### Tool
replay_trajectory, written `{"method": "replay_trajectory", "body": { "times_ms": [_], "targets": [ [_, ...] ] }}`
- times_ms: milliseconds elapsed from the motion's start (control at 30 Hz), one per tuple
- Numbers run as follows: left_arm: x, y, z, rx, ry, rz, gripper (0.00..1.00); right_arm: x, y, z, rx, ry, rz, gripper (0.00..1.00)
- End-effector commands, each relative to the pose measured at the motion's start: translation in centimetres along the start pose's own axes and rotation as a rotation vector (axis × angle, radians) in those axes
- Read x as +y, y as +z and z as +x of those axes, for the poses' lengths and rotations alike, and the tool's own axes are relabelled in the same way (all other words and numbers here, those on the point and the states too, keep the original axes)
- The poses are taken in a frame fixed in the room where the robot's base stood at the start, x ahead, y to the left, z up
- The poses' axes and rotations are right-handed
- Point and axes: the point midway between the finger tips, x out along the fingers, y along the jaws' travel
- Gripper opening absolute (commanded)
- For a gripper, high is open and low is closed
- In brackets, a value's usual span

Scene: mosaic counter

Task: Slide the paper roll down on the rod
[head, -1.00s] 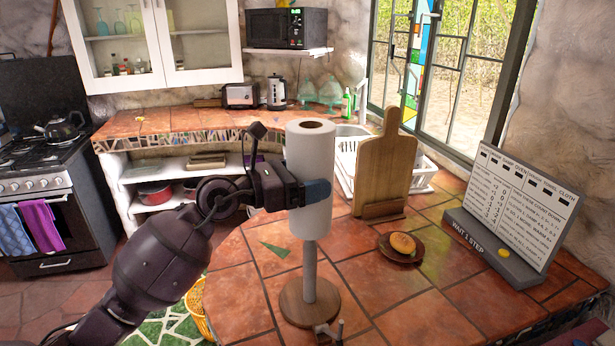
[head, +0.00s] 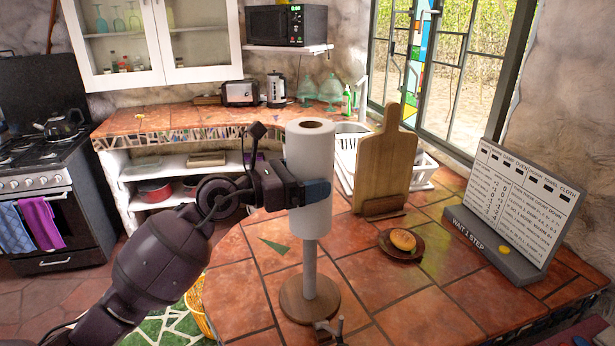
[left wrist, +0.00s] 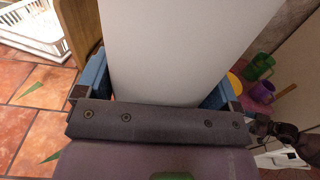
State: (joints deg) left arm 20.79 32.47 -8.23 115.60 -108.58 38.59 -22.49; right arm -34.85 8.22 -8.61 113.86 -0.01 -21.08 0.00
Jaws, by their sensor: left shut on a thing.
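The white paper roll (head: 310,160) is upright on the upper part of the grey rod (head: 309,266), with bare rod showing between its lower end and the round wooden base (head: 310,299). The base stands on the tiled counter. My left gripper (head: 316,192) is shut around the roll at about mid-height, coming from the left. In the left wrist view the paper roll (left wrist: 180,45) fills the space between the blue fingers (left wrist: 160,85).
A wooden cutting board (head: 386,160) stands behind on the right, before a white dish rack (head: 428,170). A bun (head: 403,240) on a brown plate (head: 386,248) and a sign board (head: 518,210) are to the right. A small metal clamp-like part (head: 329,330) is by the base.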

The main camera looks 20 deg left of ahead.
Motion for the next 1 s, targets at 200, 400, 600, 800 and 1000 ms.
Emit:
{"method": "replay_trajectory", "body": {
  "times_ms": [200, 400, 600, 800, 1000],
  "targets": [
    [0.0, -0.3, 0.0, -0.001, 0.0, 0.0, 0.6, 0.0, 0.5, 0.0, -0.007, 0.001, 0.001, 0.72],
    [0.0, -0.8, 0.0, -0.001, 0.0, 0.0, 0.6, -0.1, 0.5, 0.3, -0.002, 0.0, 0.0, 0.72],
    [0.0, -1.2, 0.0, -0.001, 0.0, 0.0, 0.6, -0.1, 0.2, 0.7, 0.01, -0.002, -0.001, 0.72],
    [0.0, -1.7, 0.0, -0.001, 0.001, 0.001, 0.6, -0.2, 0.1, 1.0, 0.016, -0.002, -0.001, 0.72],
    [0.0, -2.2, 0.0, -0.001, 0.0, 0.001, 0.6, -0.2, 0.5, 1.1, 0.013, -0.002, 0.0, 0.72]
  ]
}}
